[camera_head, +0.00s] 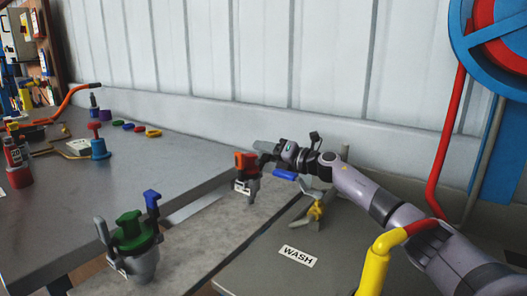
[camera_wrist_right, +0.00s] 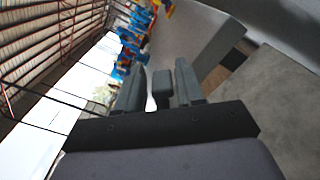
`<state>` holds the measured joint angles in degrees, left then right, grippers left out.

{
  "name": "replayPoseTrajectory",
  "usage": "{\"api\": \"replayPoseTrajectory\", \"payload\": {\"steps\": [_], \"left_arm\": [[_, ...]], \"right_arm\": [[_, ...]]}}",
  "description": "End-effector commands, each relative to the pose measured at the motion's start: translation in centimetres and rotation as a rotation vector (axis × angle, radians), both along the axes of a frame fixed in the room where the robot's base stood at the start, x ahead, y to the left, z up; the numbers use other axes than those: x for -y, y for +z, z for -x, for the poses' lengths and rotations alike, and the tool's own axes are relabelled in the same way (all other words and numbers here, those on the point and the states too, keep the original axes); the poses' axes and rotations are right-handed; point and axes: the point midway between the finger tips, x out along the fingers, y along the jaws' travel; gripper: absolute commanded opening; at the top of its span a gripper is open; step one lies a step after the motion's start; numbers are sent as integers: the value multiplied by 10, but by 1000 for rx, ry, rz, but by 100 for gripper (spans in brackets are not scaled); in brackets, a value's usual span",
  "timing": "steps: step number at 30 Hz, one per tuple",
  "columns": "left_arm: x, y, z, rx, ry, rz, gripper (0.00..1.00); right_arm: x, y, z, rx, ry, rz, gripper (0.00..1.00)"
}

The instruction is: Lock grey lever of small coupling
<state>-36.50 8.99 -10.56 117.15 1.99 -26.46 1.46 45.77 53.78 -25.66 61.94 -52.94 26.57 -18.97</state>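A small coupling with an orange-red top (camera_head: 245,162) stands upright on the grey bench strip, with a pale label and a dark narrow lower part. My right gripper (camera_head: 265,148) is just behind and to the right of its top. I cannot tell whether they touch, and the coupling's grey lever cannot be told apart from the grey finger there. In the right wrist view, the fingers of this gripper (camera_wrist_right: 160,88) stand apart. A small grey block (camera_wrist_right: 162,90) shows between them; I cannot tell whether it is the lever. My left gripper is out of view.
A larger green coupling (camera_head: 132,234) with a grey lever (camera_head: 102,231) and a blue lever (camera_head: 152,198) stands at the front. A yellow fitting (camera_head: 316,211) lies near the WASH label (camera_head: 297,256). A red and yellow pipe (camera_head: 373,262) rises at the front right.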

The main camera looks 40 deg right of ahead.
Motion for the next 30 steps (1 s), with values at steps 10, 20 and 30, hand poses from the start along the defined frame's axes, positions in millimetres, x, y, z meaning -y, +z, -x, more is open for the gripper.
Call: {"api": "replayPoseTrajectory", "payload": {"steps": [10, 20, 30], "left_arm": [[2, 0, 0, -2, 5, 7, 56], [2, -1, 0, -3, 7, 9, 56], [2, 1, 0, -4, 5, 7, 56]], "right_arm": [[-2, 0, -6, -1, 2, 1, 37], [-2, 0, -6, -1, 2, 1, 0], [-5, 4, -5, 16, 1, 64, 0]]}}
